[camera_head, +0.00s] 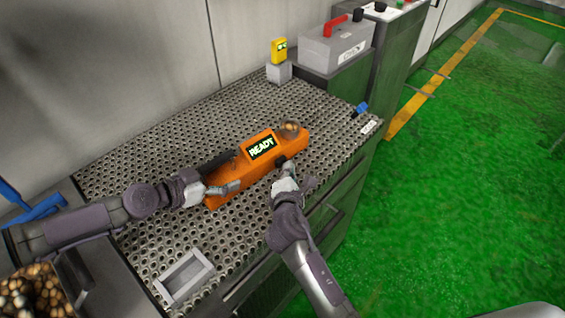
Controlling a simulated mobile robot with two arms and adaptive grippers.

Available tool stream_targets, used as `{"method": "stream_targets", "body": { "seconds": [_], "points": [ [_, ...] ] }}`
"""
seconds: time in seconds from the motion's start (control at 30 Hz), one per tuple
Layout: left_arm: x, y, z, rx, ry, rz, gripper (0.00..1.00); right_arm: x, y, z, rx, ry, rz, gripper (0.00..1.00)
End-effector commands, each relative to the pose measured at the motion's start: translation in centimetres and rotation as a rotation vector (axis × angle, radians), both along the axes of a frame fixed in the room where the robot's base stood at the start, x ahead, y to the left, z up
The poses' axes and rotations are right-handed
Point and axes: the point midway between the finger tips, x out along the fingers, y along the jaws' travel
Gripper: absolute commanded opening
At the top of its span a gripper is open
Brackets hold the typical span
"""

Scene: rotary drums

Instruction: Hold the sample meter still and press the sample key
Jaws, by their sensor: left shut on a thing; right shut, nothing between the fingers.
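The orange sample meter (290,146) lies on the perforated bench top, its lit screen (261,146) reading READY. A round clear cup with brownish contents (290,129) sits at its far end. My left gripper (222,176) is shut on the near-left end of the meter. A dark bar (218,160) shows beside that end; I cannot tell what it belongs to. A small black part (280,160), perhaps the sample key, shows on the meter's front side. My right gripper (288,170) is shut and empty just in front of it; I cannot tell whether they touch.
The perforated bench top (130,175) is mostly clear. A grey frame-like tray (184,276) lies at its near edge. A yellow device (279,50) on a grey block and a grey box with a red handle (337,45) stand behind. A blue item (361,109) is at the right edge.

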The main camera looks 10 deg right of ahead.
Motion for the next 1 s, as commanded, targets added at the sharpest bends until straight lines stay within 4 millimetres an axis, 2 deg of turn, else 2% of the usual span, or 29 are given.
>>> {"method": "stream_targets", "body": {
  "seconds": [0.03,1.0],
  "points": [
    [-0.58,0.15,-1.19,0.012,0.019,-0.006,0.12,0.02,0.01,-0.11,0.000,0.000,0.000,0.00],
    [-0.60,0.13,-1.18,0.012,0.019,-0.006,0.12,0.98,0.68,-0.07,0.000,-0.001,0.001,0.00]
  ]
}}
